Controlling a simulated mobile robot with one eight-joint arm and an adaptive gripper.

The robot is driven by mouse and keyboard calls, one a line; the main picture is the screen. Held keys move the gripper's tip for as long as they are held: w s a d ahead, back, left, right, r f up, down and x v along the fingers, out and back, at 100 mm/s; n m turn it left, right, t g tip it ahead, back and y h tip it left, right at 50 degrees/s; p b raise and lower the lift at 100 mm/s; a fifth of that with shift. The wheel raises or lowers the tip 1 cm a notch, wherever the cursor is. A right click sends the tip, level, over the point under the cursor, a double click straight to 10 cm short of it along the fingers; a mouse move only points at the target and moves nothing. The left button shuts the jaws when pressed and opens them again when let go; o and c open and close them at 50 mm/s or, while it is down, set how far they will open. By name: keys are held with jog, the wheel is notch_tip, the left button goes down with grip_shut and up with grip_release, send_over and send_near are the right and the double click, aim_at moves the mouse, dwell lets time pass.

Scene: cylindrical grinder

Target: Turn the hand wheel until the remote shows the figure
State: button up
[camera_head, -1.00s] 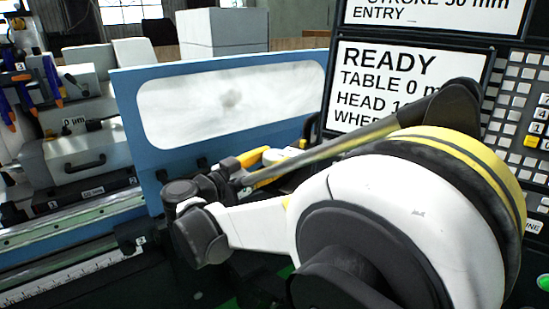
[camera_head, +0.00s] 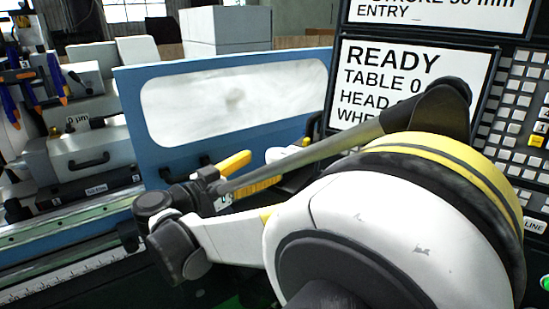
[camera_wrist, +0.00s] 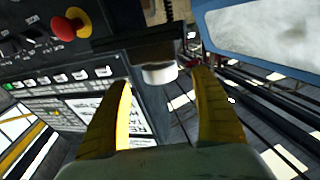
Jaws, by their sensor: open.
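My gripper (camera_head: 248,174) has its two yellow fingers apart and reaches toward the right end of the blue door. In the wrist view the open fingers (camera_wrist: 163,78) stand either side of a short white cylinder (camera_wrist: 160,74) under a dark housing (camera_wrist: 150,50). The cylinder appears just beyond the fingertips; I cannot tell whether they touch it. It may be the hand wheel of the remote, but no figure on it is readable. In the head view a small white part (camera_head: 283,153) shows just right of the fingers, partly hidden by my arm.
A control panel (camera_head: 415,85) at the right reads READY, partly covered by my arm. A red knob on yellow (camera_wrist: 70,24) shows in the wrist view. The blue door (camera_head: 130,120) with its window stands behind the gripper. Grey machine blocks (camera_head: 90,155) are at left.

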jog(key=v, duration=0.6)
jog(key=shift+r, duration=0.15)
dwell(1.1)
jog(key=w+d+r+n+t+y+b, duration=0.1)
jog(key=w+d+r+n+t+y, duration=0.3)
jog(key=r+y, duration=0.35)
jog(key=w+d+r+n+t+y, duration=0.2)
jog(key=r+n+t+y, duration=0.3)
jog(key=r, duration=0.4)
jog(key=s+d+f+g, duration=0.5)
jog(key=s+d+f, duration=0.2)
jog(key=f, duration=0.3)
jog(key=s+d+f+g+b, duration=0.1)
jog(key=s+d+f+g, duration=0.4)
jog(key=s+f, duration=0.4)
jog(key=s+d+f+g, duration=0.4)
jog(key=s+d+f, duration=0.4)
jog(key=f, duration=0.5)
jog(key=shift+s+d+f+g, duration=0.15)
jog(key=shift+s+d+g, duration=0.2)
jog(key=shift+s+g, duration=0.1)
